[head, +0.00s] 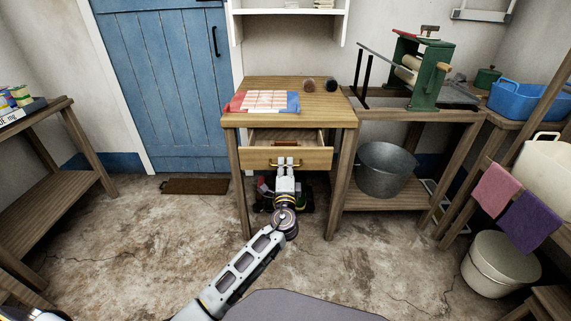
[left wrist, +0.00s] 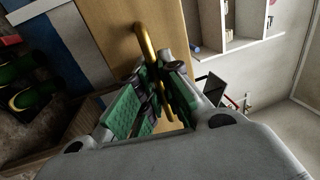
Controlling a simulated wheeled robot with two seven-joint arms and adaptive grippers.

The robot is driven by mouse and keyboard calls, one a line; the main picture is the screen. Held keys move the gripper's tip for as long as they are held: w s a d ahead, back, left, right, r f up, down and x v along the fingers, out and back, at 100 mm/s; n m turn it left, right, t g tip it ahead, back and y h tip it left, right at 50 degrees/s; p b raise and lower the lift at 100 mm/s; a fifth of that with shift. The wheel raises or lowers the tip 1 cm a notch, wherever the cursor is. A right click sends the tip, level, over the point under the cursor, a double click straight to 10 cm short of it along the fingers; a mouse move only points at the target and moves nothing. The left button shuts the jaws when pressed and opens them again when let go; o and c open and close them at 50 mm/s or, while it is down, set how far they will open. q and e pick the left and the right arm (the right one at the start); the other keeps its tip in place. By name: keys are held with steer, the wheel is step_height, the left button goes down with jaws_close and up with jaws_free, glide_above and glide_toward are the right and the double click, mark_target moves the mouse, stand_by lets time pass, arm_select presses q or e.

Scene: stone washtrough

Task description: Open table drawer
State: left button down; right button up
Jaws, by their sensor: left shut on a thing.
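The wooden table (head: 342,111) stands against the wall in the head view. Its drawer (head: 310,158) is pulled partly out, and a brown item (head: 287,141) shows inside it. My left gripper (head: 286,163) is at the middle of the drawer front. It is shut on the brass handle (head: 272,164). In the left wrist view the green-padded fingers (left wrist: 156,95) close around the brass handle (left wrist: 145,40), with the wooden drawer front (left wrist: 105,35) behind it. My right gripper is not in view.
A tile-patterned sheet on red and blue cloth (head: 264,99) and two small round items lie on the tabletop. A metal tub (head: 384,170) stands on a shelf to the right. Dark items lie on the floor under the drawer. The floor in front is clear.

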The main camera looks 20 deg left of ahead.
arm_select(q)
steer(key=c, duration=1.9)
jaws_free()
steer(key=shift+o, duration=0.2)
steer(key=v, duration=1.2)
steer(key=shift+a, duration=0.1)
